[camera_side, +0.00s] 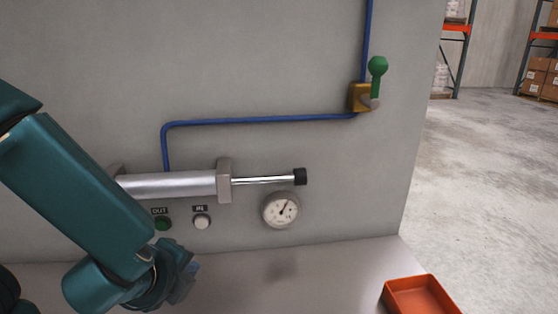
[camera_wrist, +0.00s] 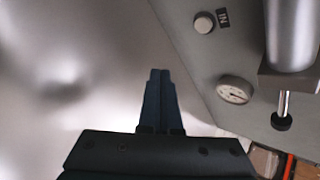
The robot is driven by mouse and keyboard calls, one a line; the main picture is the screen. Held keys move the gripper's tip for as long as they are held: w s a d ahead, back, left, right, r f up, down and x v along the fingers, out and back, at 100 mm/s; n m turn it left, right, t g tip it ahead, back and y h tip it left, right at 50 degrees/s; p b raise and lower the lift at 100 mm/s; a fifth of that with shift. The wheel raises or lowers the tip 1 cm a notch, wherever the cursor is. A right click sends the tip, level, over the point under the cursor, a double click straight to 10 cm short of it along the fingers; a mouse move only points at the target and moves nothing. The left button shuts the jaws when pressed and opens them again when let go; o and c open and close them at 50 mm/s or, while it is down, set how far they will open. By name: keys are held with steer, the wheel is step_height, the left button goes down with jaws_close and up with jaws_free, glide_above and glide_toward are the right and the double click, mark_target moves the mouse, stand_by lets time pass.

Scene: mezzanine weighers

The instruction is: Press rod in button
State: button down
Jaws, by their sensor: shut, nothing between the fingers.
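The "IN" button (camera_side: 201,221) is a pale round cap on the grey panel, under its label and right of the green "OUT" button (camera_side: 162,223). In the wrist view the "IN" button (camera_wrist: 204,22) is at the top, right of and beyond my fingertips. The silver cylinder (camera_side: 175,185) is above the buttons, its rod (camera_side: 262,181) extended to the right with a black end cap (camera_side: 300,177). My gripper (camera_wrist: 160,72) has its dark fingers together and empty, apart from the button. In the side view my gripper (camera_side: 184,280) is below the buttons, its fingertips unclear.
A round gauge (camera_side: 280,209) sits on the panel below the rod. A blue pipe (camera_side: 260,121) runs to a brass valve (camera_side: 359,97) with a green lever (camera_side: 377,70), which points up. An orange tray (camera_side: 388,299) stands at the front right. The shelf between is clear.

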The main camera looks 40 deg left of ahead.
stand_by(0.4)
steer(key=w+a, duration=0.6)
stand_by(0.4)
steer(key=shift+w+a, duration=0.1)
steer(key=shift+w, duration=0.1)
stand_by(1.8)
steer(key=shift+w+a, duration=0.2)
steer(key=shift+a, duration=0.05)
steer(key=shift+w+a, duration=0.25)
steer(key=shift+w, duration=0.05)
stand_by(0.8)
stand_by(0.3)
steer(key=shift+s+d, duration=0.6)
steer(key=shift+s, duration=0.05)
steer(key=shift+s+d, duration=1.75)
